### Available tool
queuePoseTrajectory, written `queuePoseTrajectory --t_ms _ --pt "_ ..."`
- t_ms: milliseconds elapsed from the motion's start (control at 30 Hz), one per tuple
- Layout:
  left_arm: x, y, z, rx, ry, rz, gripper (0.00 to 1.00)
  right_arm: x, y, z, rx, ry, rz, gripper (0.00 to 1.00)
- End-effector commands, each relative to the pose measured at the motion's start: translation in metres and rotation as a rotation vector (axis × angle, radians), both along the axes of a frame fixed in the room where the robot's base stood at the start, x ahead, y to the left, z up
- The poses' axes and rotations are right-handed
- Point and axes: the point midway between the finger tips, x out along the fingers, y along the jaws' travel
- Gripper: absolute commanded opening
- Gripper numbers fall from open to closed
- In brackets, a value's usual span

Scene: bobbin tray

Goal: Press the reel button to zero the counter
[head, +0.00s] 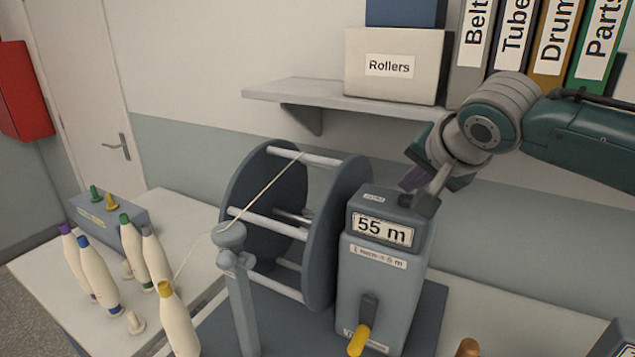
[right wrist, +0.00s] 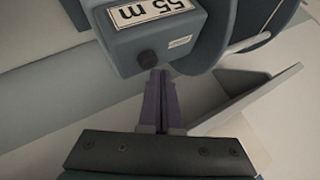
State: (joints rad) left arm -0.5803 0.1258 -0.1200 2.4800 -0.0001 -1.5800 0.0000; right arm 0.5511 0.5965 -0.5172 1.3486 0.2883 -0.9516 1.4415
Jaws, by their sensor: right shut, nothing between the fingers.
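The reel counter (head: 385,270) is a grey-blue box whose display (head: 382,229) reads 55 m. A dark round button (head: 405,200) sits on its top beside a small label; it also shows in the right wrist view (right wrist: 147,58). My right gripper (head: 411,181) is just above the counter's top, near the button. In the right wrist view its purple fingers (right wrist: 161,74) are together and empty, with the tips close to the button. I cannot tell whether they touch it. My left gripper is out of view.
A reel (head: 262,200) with a thread stands left of the counter, behind a grey post (head: 240,300). Several bobbins (head: 100,270) stand on the left table. A shelf (head: 340,101) with a Rollers box (head: 395,65) and binders (head: 555,45) hangs above.

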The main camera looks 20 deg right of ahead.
Motion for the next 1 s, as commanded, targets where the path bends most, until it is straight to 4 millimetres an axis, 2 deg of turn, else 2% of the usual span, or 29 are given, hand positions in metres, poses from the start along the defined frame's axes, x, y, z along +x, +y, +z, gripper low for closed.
queuePoseTrajectory --t_ms 1000 --pt "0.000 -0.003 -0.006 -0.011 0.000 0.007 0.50 0.000 0.000 -0.011 0.001 0.001 0.001 0.00"
